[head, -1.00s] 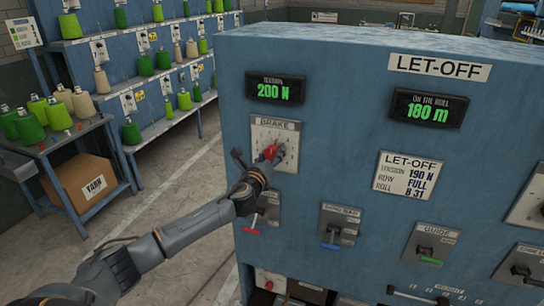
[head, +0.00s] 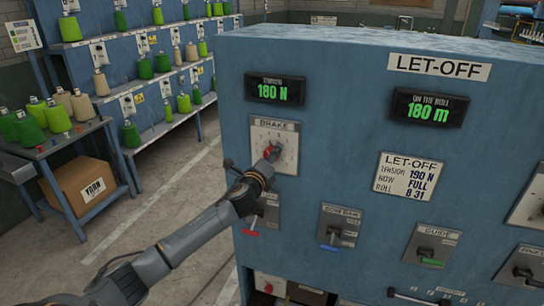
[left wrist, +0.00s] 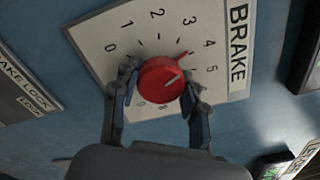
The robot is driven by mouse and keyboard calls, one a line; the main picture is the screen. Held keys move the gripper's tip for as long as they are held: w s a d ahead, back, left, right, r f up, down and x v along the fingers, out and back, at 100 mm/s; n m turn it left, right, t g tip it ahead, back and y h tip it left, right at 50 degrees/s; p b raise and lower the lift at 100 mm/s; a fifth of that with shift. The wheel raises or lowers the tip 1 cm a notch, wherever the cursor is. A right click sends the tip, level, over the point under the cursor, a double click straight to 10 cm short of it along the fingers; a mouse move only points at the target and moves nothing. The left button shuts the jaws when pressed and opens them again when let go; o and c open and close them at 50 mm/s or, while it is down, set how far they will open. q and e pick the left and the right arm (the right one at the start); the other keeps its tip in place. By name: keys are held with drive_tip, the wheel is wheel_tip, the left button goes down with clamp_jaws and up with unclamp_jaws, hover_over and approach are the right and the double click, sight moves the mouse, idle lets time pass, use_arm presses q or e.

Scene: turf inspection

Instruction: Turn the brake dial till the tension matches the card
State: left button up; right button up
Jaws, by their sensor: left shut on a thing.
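The red brake dial (head: 270,153) sits on its white BRAKE plate (head: 289,131) on the blue machine. My left gripper (left wrist: 160,88) is shut on the dial, one finger on each side, as the left wrist view shows. The tension display (head: 275,91) reads 180 N in green. My right gripper is not in view.
A brake lock lever (head: 252,231) with a red handle is just below my left wrist. Levers with blue (head: 330,247) and green (head: 432,262) handles are to its right. Yarn racks (head: 150,60) stand at the left, with open floor between.

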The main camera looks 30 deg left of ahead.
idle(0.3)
use_arm(q)
drive_tip(key=o, duration=1.2)
drive_tip(key=shift+c, duration=0.2)
drive_tip(key=shift+s, duration=0.1)
drive_tip(key=v, duration=1.1)
drive_tip(key=shift+s+d, duration=0.2)
drive_tip(key=shift+s, duration=0.2)
